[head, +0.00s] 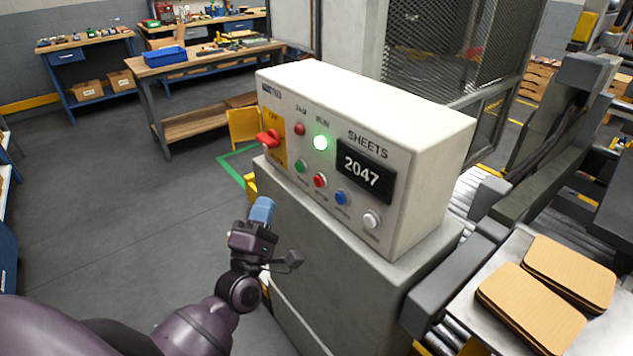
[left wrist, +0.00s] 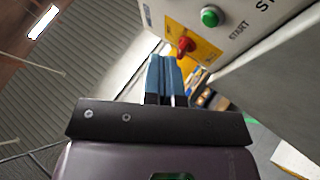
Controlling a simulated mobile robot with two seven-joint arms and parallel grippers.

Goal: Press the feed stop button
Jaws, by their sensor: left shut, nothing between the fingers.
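The control box (head: 400,125) is cream-white and stands on a grey pedestal. Its lower row has a green button (head: 301,166), a red button (head: 320,180) that looks like the stop button, a blue button (head: 341,197) and a white button (head: 371,218). Their labels are too small to read in the head view. In the left wrist view the green button (left wrist: 210,17) is labelled START; the red button is outside that view. My left gripper (head: 263,208), with blue fingers shut and empty (left wrist: 166,62), is in front of the box, left of and below the buttons, apart from them. My right gripper is not seen.
A red rotary switch (head: 268,138) on a yellow plate sticks out left of the buttons, near my fingertips in the wrist view. A green lamp (head: 320,142) is lit; the display (head: 365,172) reads 2047. Cardboard stacks (head: 530,305) lie at right. The floor at left is clear.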

